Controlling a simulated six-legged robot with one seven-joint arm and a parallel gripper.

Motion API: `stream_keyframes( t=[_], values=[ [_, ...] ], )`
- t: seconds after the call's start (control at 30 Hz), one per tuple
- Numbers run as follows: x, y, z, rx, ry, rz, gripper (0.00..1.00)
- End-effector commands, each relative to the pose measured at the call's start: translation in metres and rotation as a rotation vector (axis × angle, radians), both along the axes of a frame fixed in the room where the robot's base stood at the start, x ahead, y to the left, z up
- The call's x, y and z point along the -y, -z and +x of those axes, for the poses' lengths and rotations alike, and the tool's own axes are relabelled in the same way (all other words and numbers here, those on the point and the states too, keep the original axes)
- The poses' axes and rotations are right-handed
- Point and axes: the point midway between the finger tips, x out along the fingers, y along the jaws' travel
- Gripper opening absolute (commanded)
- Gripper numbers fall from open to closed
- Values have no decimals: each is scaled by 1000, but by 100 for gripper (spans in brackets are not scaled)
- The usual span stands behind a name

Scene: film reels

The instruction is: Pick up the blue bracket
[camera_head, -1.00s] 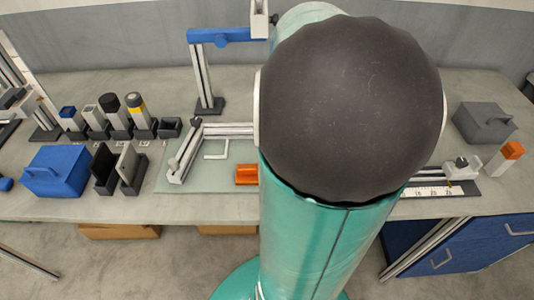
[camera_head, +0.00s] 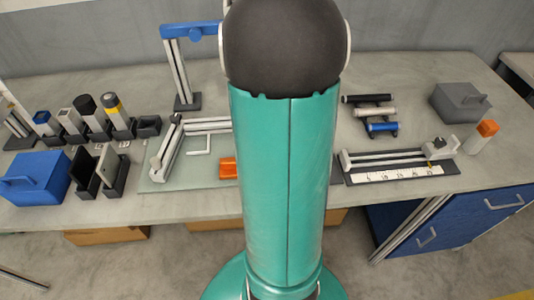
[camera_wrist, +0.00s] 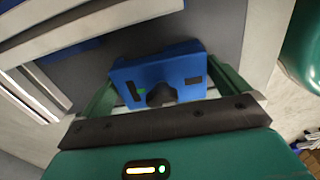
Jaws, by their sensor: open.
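A blue bracket (camera_head: 192,30) sits at the top of an upright metal post (camera_head: 181,72) at the back of the bench in the head view. In the wrist view, a blue block-like part (camera_wrist: 185,72) with dark insets and a dark notch lies between the two green fingers of my gripper (camera_wrist: 163,75). It looks like the bracket, but I cannot tell for sure. My gripper is open, with a finger on either side of the blue part; contact is unclear. In the head view my arm hides the gripper.
Pale metal bars (camera_wrist: 85,25) cross the wrist view's upper left, close to the gripper. On the bench are a blue box (camera_head: 35,178), an orange block (camera_head: 228,168), a ruler slide (camera_head: 395,170), several stacked rods (camera_head: 375,112) and a grey box (camera_head: 458,102).

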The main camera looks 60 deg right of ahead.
Motion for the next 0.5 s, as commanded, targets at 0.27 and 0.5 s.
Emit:
stream_keyframes(
  t=[0.27, 0.5],
  values=[
    [0, 4, 0, 1, 1, -1, 98],
    [0, 3, 0, 1, 1, -2, 61]
  ],
)
